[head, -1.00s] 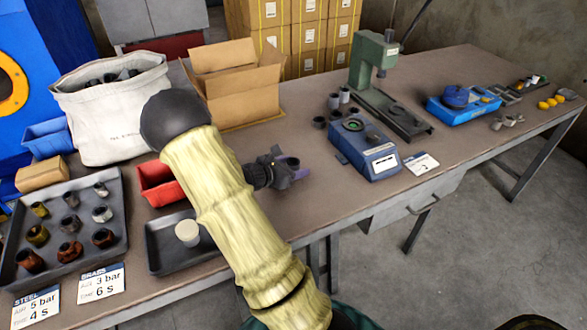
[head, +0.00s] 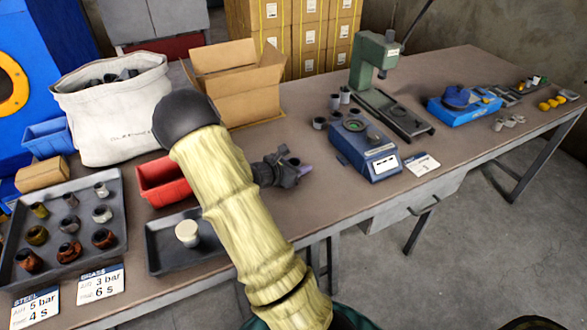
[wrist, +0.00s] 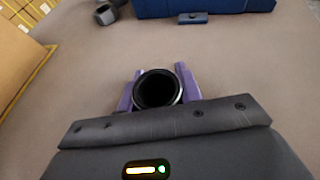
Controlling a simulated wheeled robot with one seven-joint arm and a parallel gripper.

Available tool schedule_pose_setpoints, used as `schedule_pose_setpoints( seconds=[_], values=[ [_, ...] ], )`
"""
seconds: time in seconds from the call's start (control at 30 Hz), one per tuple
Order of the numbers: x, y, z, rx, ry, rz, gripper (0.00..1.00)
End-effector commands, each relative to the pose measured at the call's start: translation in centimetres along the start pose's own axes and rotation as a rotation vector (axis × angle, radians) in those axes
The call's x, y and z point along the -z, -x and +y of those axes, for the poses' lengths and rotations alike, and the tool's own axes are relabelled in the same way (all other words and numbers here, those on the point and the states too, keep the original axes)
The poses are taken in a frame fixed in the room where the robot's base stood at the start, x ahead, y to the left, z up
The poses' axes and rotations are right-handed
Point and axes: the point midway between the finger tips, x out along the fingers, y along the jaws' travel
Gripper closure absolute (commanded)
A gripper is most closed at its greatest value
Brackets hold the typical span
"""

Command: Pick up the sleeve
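My gripper (head: 299,168) is at the middle of the bench, partly behind my pale yellow arm in the head view. In the wrist view its two purple fingers (wrist: 158,92) lie close against both sides of a dark round sleeve (wrist: 158,89). The sleeve's open, hollow end faces the camera, with a thin light rim. The gripper looks shut on it. In the head view the sleeve is small and dark among the gripper parts. I cannot tell whether its base touches the bench.
A blue device (head: 366,148) stands to the right, with several grey sleeves (head: 320,123) behind it and a green press (head: 373,75) beyond. A red bin (head: 165,183), a dark tray with a cream cup (head: 187,233), and a cardboard box (head: 250,105) are near my arm.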

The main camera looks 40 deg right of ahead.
Motion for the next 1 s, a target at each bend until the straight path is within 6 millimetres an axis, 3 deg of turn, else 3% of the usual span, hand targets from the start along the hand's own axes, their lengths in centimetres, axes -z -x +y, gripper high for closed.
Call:
schedule_pose_setpoints(
  seconds=[0.37, 0.8, 1.0],
  values=[
    [-0.7, 0.2, 0.0, 0.000, -0.002, -0.002, 0.95],
    [-7.8, 3.2, 0.1, -0.002, -0.005, -0.002, 0.95],
    [-9.3, 3.8, 0.0, 0.000, -0.002, -0.002, 0.95]
  ],
)
